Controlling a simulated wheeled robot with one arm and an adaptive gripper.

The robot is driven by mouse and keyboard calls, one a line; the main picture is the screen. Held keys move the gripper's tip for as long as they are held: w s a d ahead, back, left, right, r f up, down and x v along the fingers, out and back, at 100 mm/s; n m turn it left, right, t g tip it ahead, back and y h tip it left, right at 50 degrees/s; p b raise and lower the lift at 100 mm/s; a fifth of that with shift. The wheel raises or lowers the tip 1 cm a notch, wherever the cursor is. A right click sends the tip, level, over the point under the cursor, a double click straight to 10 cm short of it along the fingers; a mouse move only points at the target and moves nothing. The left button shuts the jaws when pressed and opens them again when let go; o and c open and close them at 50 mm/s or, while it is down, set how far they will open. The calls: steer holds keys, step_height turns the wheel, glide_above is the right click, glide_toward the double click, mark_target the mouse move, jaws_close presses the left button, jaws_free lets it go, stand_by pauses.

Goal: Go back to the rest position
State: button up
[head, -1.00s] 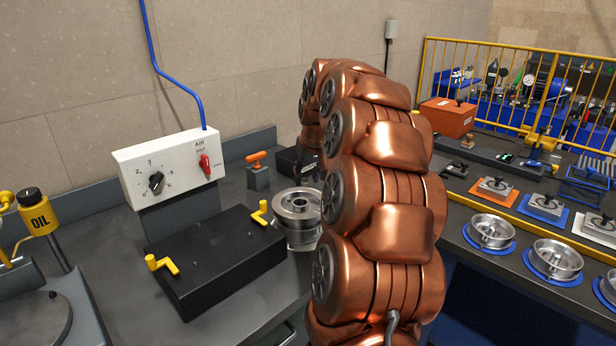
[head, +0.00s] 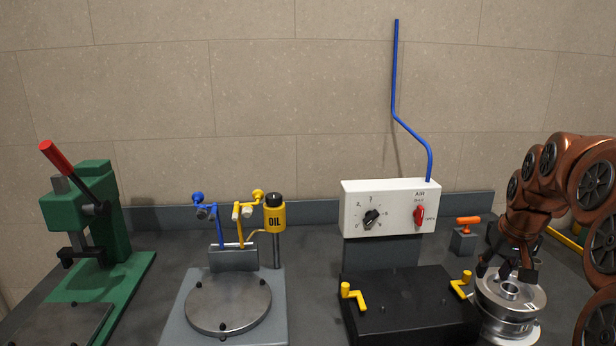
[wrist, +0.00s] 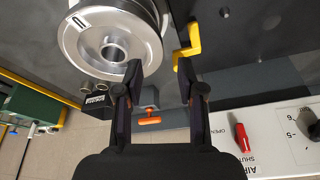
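In the head view my gripper (head: 508,268) hangs at the right, over or just behind a silver metal wheel-like part (head: 511,292). This part also shows at the upper left of the wrist view (wrist: 90,50), beside the left finger; I cannot tell whether they touch. My copper-coloured arm fills the right edge of the head view.
A black block with yellow clamps (head: 405,300) stands left of the silver part. Behind are a white air control box (head: 390,208) and an orange-handled valve (head: 466,235). An oil station (head: 228,300) and a green press (head: 95,230) stand further left.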

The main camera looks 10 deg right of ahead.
steer(key=s+a+f+n+g+p, duration=0.1)
steer(key=s+a, duration=0.2)
steer(key=a, duration=0.3)
steer(key=s+a+n+y, duration=0.1)
steer(key=s+a, duration=0.2)
steer(key=a, duration=0.3)
steer(key=s+a+f+g+p, duration=0.1)
steer(key=s+a, duration=0.3)
steer(key=a, duration=0.3)
steer(key=s+a+f+g, duration=0.1)
steer(key=s+a, duration=0.2)
steer(key=s, duration=0.3)
steer(key=s+a+f+n+g, duration=0.1)
steer(key=s+a+f, duration=0.1)
steer(key=s, duration=0.5)
steer(key=s+a+f+g+p, duration=0.1)
steer(key=s+a, duration=0.2)
steer(key=s, duration=0.3)
steer(key=shift+s+a+f+n, duration=0.2)
steer(key=shift+a+f+n, duration=0.05)
steer(key=shift+a+n, duration=0.15)
